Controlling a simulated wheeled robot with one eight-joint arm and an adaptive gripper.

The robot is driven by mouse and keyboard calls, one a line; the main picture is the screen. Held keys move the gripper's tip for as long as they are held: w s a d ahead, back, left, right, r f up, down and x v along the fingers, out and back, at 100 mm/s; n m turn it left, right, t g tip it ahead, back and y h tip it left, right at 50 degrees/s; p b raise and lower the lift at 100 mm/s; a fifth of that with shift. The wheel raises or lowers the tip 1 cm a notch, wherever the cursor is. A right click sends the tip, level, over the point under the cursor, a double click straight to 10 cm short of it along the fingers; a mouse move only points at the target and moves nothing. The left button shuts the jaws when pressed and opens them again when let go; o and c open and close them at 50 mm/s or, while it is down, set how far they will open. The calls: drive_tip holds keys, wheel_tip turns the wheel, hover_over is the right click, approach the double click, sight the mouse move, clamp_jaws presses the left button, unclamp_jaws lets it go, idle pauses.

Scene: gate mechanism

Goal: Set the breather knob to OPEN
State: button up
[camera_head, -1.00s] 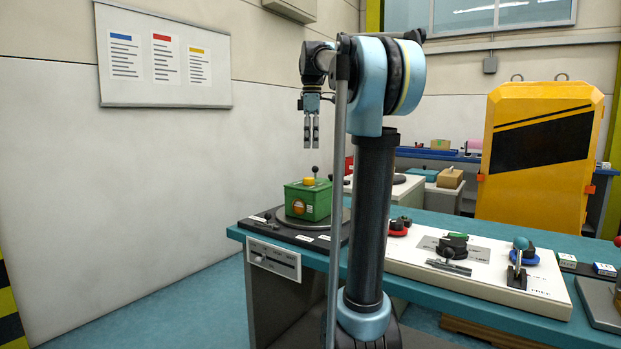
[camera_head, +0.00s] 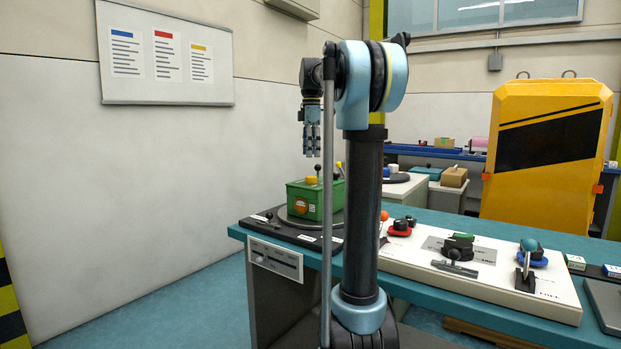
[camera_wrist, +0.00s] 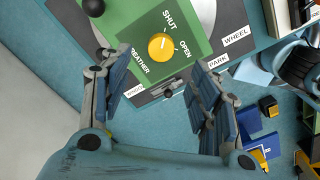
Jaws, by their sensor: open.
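The breather knob is a yellow round knob (camera_wrist: 161,46) on top of a green box (camera_head: 308,203). White words SHUT, OPEN and BREATHER are printed around it in the wrist view. A small mark on the knob seems to point towards SHUT, but it is too small to be sure. The knob also shows in the head view (camera_head: 311,180). My gripper (camera_head: 312,155) points down above the box, clear of the knob. In the wrist view my gripper (camera_wrist: 158,72) is open and empty, with its two fingers spread on either side below the knob.
A black-balled lever (camera_wrist: 94,7) stands on the box near the knob. The box sits on a round plate on a dark panel with labels PARK and WHEEL. A white control panel (camera_head: 480,270) with several knobs and levers lies to the right on the teal bench.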

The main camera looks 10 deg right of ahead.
sight(311, 177)
wheel_tip(311, 177, down, 10)
drive_tip(key=shift+r, duration=0.25)
idle(0.3)
drive_tip(key=c, duration=1.1)
